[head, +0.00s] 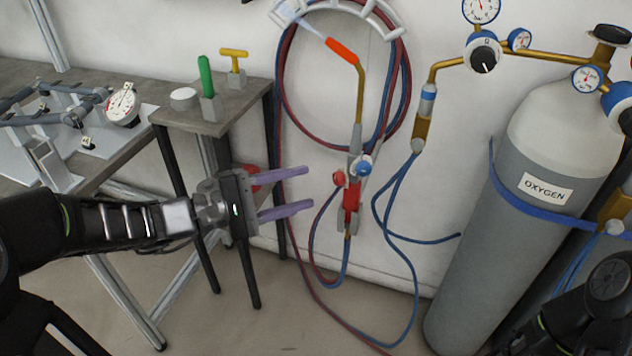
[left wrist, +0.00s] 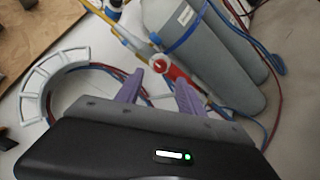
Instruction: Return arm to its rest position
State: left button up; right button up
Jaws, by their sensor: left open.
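My left gripper (head: 285,194) is open and empty, its two purple fingers apart and pointing right in the head view. It is in the air in front of the small side table, left of the torch. In the left wrist view its fingers (left wrist: 160,88) show against the wall and the hoses, with nothing between them. My left arm comes in from the left edge. Part of my other arm shows at the bottom right corner; its gripper is out of view.
The torch (head: 350,190) hangs on the wall with red and blue hoses (head: 283,100). A grey oxygen cylinder (head: 490,230) stands at right. A side table (head: 222,122) holds a green-handled tool (head: 206,78) and a yellow T-handle (head: 233,57). A workbench with a jig and dial gauge (head: 123,104) is at left.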

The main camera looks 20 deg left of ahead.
pick_arm(q)
jog(key=shift+v, duration=0.9)
